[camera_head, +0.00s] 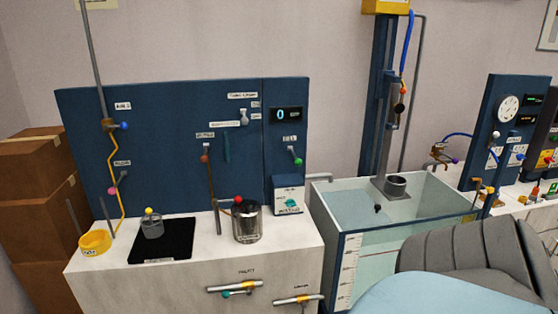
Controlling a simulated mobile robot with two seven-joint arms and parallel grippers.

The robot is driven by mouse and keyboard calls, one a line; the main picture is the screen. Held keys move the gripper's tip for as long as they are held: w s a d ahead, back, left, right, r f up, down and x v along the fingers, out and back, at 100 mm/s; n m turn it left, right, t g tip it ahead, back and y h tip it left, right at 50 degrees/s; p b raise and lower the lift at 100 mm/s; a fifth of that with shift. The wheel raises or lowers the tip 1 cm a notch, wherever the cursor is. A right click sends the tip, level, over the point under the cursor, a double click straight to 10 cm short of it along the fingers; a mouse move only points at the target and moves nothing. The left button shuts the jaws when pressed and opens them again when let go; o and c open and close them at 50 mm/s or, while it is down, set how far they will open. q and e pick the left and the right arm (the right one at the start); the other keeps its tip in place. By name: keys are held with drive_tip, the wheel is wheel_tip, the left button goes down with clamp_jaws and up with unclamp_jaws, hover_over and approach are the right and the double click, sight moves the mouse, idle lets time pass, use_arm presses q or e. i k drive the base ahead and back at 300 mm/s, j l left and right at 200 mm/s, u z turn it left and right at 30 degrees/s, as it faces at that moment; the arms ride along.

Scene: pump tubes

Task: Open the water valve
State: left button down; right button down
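Several small valves with coloured handles show, and their labels are too small to read, so I cannot tell which one is the water valve. On the left blue panel (180,95), a blue-handled valve (124,126) sits on the upright pipe, with a pink knob (113,190) below it. A red knob (205,158) tops a thin post, and a green knob (297,161) sits further right. A pipe with a teal handle (227,294) is on the counter's front. Neither of my grippers is in view.
Brown boxes (35,160) are at far left. A grey, ribbed shape covers the lower right.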

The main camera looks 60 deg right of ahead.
sight(291, 203)
drive_tip(key=z, duration=1.9)
